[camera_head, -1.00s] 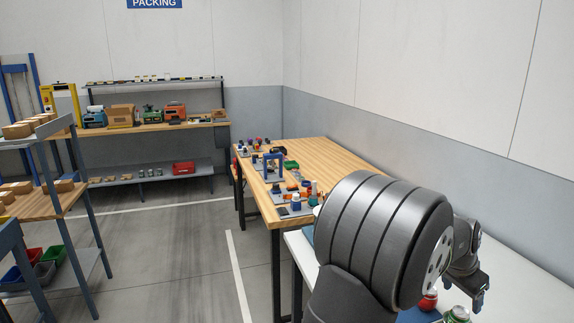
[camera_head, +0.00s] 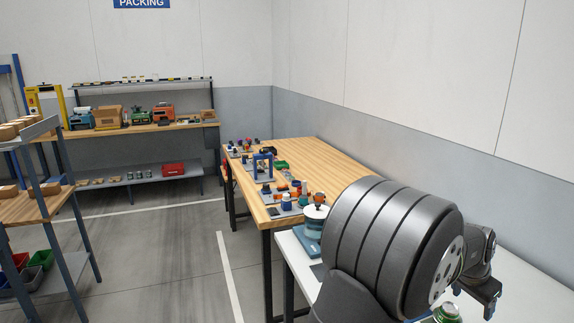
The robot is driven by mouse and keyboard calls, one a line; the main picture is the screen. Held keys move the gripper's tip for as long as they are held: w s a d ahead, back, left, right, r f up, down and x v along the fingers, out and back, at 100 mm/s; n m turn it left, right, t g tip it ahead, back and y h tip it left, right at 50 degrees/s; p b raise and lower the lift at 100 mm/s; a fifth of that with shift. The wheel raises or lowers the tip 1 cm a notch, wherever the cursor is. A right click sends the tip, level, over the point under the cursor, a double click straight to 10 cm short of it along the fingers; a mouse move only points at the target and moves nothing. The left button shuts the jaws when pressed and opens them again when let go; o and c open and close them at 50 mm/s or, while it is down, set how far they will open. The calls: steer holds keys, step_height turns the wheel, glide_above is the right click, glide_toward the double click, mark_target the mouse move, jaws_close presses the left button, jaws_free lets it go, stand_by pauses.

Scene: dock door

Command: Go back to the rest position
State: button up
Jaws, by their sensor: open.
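My gripper (camera_head: 488,300) shows at the lower right, pointing down above the white table (camera_head: 530,290). It is small and dark, and it is open with nothing seen between its fingers. My large dark arm link fills the lower right and hides part of the table. A green-topped can (camera_head: 448,313) stands at the bottom edge, left of my gripper and apart from it in the picture.
A teal device with a round white top (camera_head: 314,226) stands at the white table's far end, beside my arm. Beyond is a wooden bench (camera_head: 330,163) with several small parts and a blue frame (camera_head: 263,166). The wall runs along the right. Open floor (camera_head: 165,250) lies left.

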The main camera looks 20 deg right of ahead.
steer(key=s+a+r, duration=0.1)
steer(key=s+r, duration=0.3)
steer(key=s, duration=0.3)
steer(key=w+a+f+n, duration=0.1)
steer(key=w+a+f, duration=0.1)
steer(key=w, duration=0.5)
steer(key=w+a+f+n+t, duration=0.1)
steer(key=w+a+f, duration=0.2)
steer(key=w+f, duration=0.2)
steer(key=w+a+f+n, duration=0.2)
steer(key=w+a+f, duration=0.1)
steer(key=w, duration=0.5)
steer(key=shift+w+a+f+y, duration=0.2)
steer(key=shift+w+f+y, duration=0.1)
steer(key=shift+f, duration=0.2)
steer(key=shift+w+f+t, duration=0.3)
steer(key=shift+w, duration=0.1)
